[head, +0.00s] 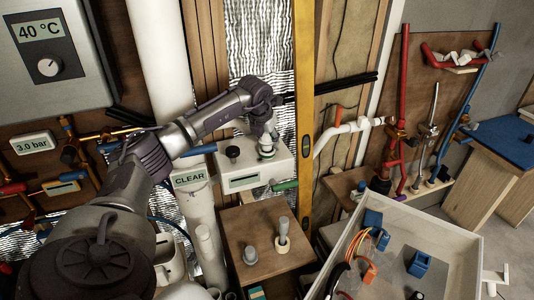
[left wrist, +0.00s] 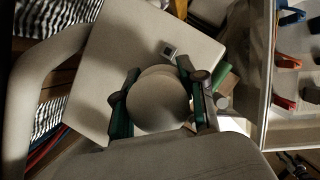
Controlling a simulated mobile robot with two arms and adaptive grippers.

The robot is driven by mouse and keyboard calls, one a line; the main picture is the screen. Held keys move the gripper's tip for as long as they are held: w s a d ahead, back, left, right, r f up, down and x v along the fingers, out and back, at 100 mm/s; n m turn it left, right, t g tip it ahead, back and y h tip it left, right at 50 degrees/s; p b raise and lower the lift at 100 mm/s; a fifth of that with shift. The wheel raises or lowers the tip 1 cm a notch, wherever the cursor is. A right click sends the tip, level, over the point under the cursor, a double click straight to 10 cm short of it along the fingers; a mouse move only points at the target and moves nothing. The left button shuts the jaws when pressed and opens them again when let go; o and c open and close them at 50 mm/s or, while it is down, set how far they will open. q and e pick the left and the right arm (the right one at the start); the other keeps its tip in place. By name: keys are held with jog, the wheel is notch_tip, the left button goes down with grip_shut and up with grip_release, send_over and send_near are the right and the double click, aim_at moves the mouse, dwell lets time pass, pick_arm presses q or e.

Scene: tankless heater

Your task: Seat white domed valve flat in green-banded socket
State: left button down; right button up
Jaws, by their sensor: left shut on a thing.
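The white domed valve (left wrist: 158,98) shows as a pale round dome between my left gripper's fingers (left wrist: 157,97) in the left wrist view. In the head view my left gripper (head: 266,138) points down, shut on the valve, over the right part of a white box (head: 255,170) on the wall. A green band (head: 267,154) shows just under the fingers; I cannot tell whether it is the socket's rim. The valve's underside is hidden, so I cannot tell whether it touches the socket or sits flat.
A yellow level (head: 304,110) stands upright close to the right. Below are a wooden block (head: 247,223) with grey pegs and a pale tray (head: 453,232) with wires and blue parts.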

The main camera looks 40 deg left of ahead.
pick_arm(q)
jog(key=shift+f, duration=0.4)
jog(key=shift+r, duration=0.2)
dwell(0.3)
jog(key=shift+r, duration=0.25)
jog(key=shift+d+r, duration=0.1)
dwell(0.7)
jog(key=shift+f+b, duration=0.3)
jog(key=shift+f, duration=0.35)
dwell(0.6)
jog(key=c, duration=0.6)
grip_release()
jog(key=shift+r, duration=0.1)
